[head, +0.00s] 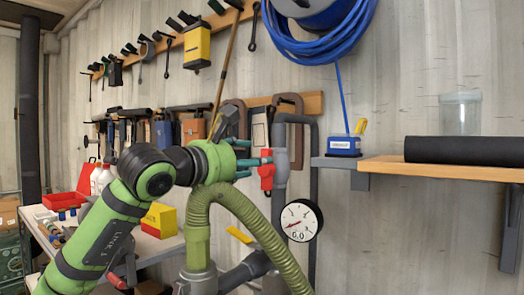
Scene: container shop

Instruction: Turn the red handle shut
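The red handle (266,172) is on a grey vertical pipe (281,166) against the wall. It looks roughly upright, along the pipe's left side. My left gripper (254,162) reaches in from the left with teal fingers just left of the handle. The fingers overlap the handle's edge in the picture, and I cannot tell whether they touch it. The finger spacing is too small and partly hidden to judge. My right gripper is not in view.
A green ribbed hose (246,205) arches in front, below my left gripper. A workbench (150,246) with a yellow box (160,220) stands at left. Tools hang on the wall behind. A wooden shelf (440,170) with a black roll (465,150) is at right.

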